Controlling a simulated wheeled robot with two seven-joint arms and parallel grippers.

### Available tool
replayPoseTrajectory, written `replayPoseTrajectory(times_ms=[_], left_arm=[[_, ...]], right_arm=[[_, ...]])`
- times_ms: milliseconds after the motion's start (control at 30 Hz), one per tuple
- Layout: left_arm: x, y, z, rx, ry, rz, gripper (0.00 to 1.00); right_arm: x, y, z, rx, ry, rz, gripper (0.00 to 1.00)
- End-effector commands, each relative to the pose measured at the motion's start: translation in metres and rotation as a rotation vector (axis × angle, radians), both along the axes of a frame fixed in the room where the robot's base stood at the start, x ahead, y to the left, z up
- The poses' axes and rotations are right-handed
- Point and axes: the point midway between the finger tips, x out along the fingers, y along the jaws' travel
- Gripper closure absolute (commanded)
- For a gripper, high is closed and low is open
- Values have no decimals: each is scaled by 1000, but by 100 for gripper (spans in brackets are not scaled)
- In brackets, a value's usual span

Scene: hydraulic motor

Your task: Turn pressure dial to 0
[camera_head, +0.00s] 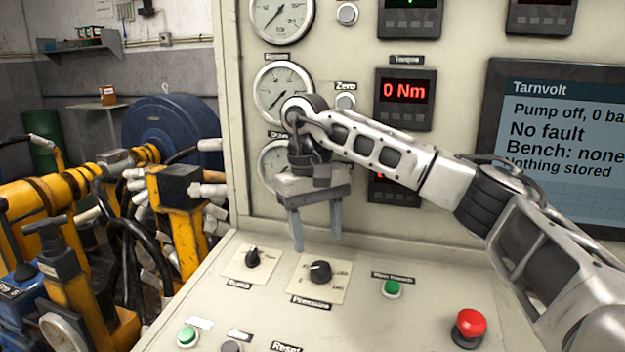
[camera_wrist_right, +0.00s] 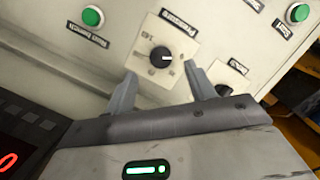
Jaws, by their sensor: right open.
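The pressure dial (camera_head: 320,271) is a black round knob on a pale square plate labelled Pressure, on the sloping console. In the head view its white mark points left; in the right wrist view the dial (camera_wrist_right: 161,59) has its white mark pointing right. My left gripper is not in view.
A smaller black Bench knob (camera_head: 253,257) sits left of the dial. Green buttons (camera_head: 392,289) and a red mushroom button (camera_head: 469,326) are on the same console. The upright panel behind carries gauges and a screen (camera_head: 560,140) reading "Pump off". Yellow machinery (camera_head: 180,225) stands at left.

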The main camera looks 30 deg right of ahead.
Motion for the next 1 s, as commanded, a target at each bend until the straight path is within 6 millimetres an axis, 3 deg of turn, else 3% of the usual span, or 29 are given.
replayPoseTrajectory(times_ms=[33,100,400,600,1000], left_arm=[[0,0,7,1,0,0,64],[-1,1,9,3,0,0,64],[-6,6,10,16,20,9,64],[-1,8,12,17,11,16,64],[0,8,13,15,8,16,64]], right_arm=[[3,1,19,-2,-6,0,45],[5,1,37,-2,-6,0,45],[12,3,91,0,-2,2,45],[14,3,101,0,1,2,45],[14,4,101,0,1,2,45]])
